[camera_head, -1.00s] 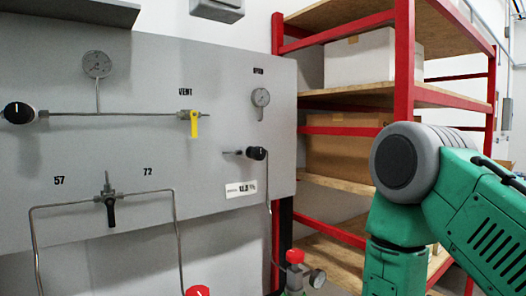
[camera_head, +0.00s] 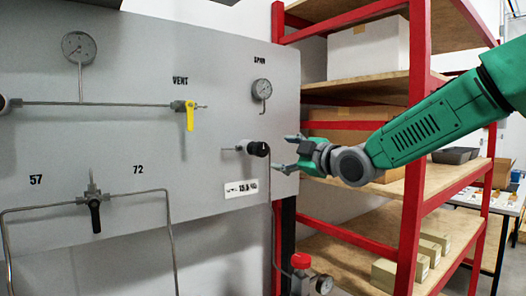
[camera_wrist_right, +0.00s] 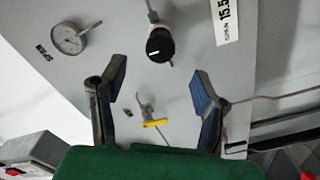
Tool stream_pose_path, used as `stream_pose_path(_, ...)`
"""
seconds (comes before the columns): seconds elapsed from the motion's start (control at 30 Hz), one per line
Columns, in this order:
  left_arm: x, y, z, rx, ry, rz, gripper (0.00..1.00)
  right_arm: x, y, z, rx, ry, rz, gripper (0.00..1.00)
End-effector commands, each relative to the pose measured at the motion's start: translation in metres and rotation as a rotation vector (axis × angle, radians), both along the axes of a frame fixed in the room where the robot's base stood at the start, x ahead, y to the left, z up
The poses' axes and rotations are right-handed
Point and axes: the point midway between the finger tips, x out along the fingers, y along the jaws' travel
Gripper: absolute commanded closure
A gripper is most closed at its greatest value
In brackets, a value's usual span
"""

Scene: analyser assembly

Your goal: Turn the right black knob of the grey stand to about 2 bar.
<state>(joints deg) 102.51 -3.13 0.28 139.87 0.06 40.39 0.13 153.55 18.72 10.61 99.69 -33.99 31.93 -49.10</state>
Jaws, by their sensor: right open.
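The grey stand's panel (camera_head: 135,60) fills the left half of the head view. Its right black knob (camera_head: 258,149) sits near the panel's right edge, below a small round gauge (camera_head: 261,92) whose reading is too small to tell. My right gripper (camera_head: 284,153) is open and empty just right of the knob, fingers pointing at it. In the right wrist view the knob (camera_wrist_right: 160,45) with its white mark shows beyond the gap between the open fingertips (camera_wrist_right: 158,82), apart from both. The gauge (camera_wrist_right: 68,38) is at upper left there. My left gripper is not in view.
A yellow vent handle (camera_head: 190,115) and a black valve lever (camera_head: 95,212) are on the panel to the left. A red shelf rack (camera_head: 417,120) with boxes stands right behind my right arm. A red-topped regulator (camera_head: 301,262) is below the panel's edge.

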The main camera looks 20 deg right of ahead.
Motion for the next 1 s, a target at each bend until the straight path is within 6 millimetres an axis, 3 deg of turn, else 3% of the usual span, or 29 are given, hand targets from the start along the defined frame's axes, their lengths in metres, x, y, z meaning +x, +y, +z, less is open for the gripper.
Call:
stream_pose_path(0.2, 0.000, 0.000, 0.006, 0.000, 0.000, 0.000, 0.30, 0.045, 0.018, 0.000, 0.002, 0.001, 0.001, 0.44)
stream_pose_path(0.4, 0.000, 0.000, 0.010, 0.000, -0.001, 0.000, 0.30, 0.073, 0.026, 0.000, 0.003, 0.001, 0.000, 0.44)
stream_pose_path(0.87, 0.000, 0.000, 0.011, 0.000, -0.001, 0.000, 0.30, 0.085, 0.031, 0.000, 0.003, 0.001, 0.000, 0.44)
stream_pose_path(0.9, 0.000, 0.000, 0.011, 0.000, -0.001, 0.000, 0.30, 0.085, 0.031, 0.000, 0.003, 0.001, 0.000, 0.51)
stream_pose_path(1.0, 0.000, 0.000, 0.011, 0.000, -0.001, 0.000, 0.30, 0.085, 0.031, 0.000, 0.003, 0.001, 0.000, 0.86)
